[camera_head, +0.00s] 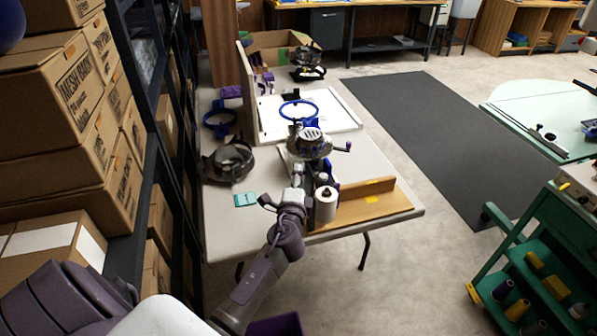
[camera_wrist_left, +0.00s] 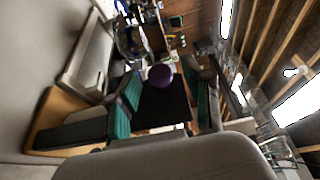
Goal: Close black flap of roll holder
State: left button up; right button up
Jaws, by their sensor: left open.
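A metal device with a crank (camera_head: 310,143) stands on the table, with a purple knob (camera_head: 348,146) at its right. A white roll (camera_head: 326,204) stands upright in front of it, beside a wooden base. My left gripper (camera_head: 304,178) is at the device's near side, just left of and behind the roll. In the left wrist view its fingers with green pads (camera_wrist_left: 165,92) are apart. A black panel (camera_wrist_left: 162,108) shows between them, with a purple ball (camera_wrist_left: 160,76) above it. The panel may be the black flap; I cannot tell whether the gripper touches it. My right gripper is not in view.
The pale table (camera_head: 235,225) also holds a black ring-shaped device (camera_head: 228,160), a teal card (camera_head: 245,199), a blue ring (camera_head: 297,109) and a white tray (camera_head: 340,110). Shelves with cardboard boxes (camera_head: 75,130) border the left. A green cart (camera_head: 540,250) stands at the right.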

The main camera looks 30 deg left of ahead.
pick_arm(q)
jog(key=shift+x, duration=0.9)
grip_shut()
